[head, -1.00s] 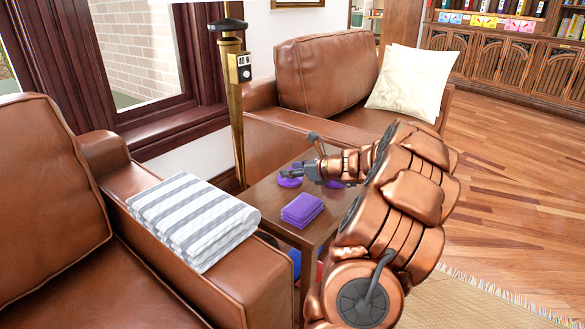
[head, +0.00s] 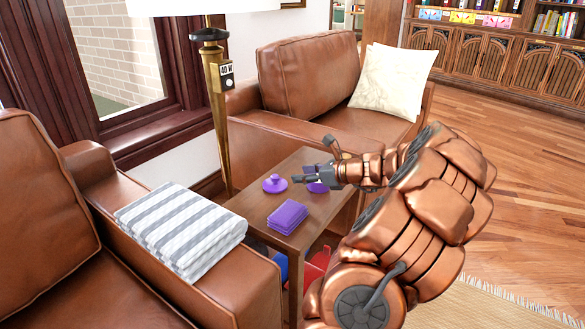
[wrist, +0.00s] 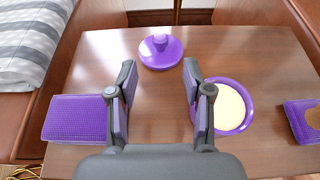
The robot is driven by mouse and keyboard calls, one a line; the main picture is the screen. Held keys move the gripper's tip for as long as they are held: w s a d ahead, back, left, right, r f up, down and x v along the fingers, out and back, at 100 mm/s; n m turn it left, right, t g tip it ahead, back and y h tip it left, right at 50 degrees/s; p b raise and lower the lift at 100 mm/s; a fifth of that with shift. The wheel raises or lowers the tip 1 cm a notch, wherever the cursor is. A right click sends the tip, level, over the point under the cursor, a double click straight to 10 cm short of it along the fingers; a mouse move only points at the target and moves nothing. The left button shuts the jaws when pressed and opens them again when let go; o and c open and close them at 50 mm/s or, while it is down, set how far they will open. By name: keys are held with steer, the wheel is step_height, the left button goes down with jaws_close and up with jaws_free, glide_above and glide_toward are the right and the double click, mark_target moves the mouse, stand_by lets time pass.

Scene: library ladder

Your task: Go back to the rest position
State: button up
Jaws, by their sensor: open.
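My gripper (head: 308,177) is open and empty above the small wooden side table (head: 250,208). In the wrist view its two fingers (wrist: 158,85) are spread apart over bare tabletop. A purple lid with a knob (wrist: 161,50) lies on the table beyond the fingertips; it also shows in the head view (head: 275,184). A purple bowl with pale contents (wrist: 232,106) stands right of the right finger, partly hidden by it.
A striped folded blanket (head: 182,230) lies on the near armchair's arm. A brass floor lamp (head: 221,120) stands behind the table. A second leather armchair (head: 310,75) with cream cushions (head: 393,82) is beyond. Red and blue things sit below the tabletop. Wood floor is open at right.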

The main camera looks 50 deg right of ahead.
steer(key=shift+s+r, duration=0.25)
steer(key=shift+s, duration=0.4)
steer(key=w+a+r+n+g+y+p, duration=0.25)
steer(key=a+r+n+p, duration=0.2)
steer(key=a, duration=0.55)
steer(key=w+a+r+n+g+y+p, duration=0.15)
steer(key=w+a+r+n+p, duration=0.3)
steer(key=a, duration=0.55)
steer(key=s+a+r+n+g+y+p, duration=0.15)
steer(key=a+r+n+p, duration=0.3)
steer(key=a, duration=0.45)
steer(key=s+a+r+n+g+y+p, duration=0.1)
steer(key=s+a+r+n+g+p, duration=0.2)
steer(key=a+n, duration=0.35)
steer(key=s+a+r+n+g+h+p, duration=0.3)
steer(key=s+a+r+n+g+p, duration=0.2)
steer(key=s+a+r+n+p, duration=0.45)
steer(key=s+r+n+g+h+p, duration=0.1)
steer(key=s+r+n+h+p, duration=0.1)
steer(key=s, duration=0.5)
steer(key=s+r+n+h+p, duration=0.2)
steer(key=s+r+n+p, duration=0.1)
steer(key=s+p, duration=0.4)
steer(key=shift+r+g+h, duration=0.35)
steer(key=shift+r, duration=0.1)
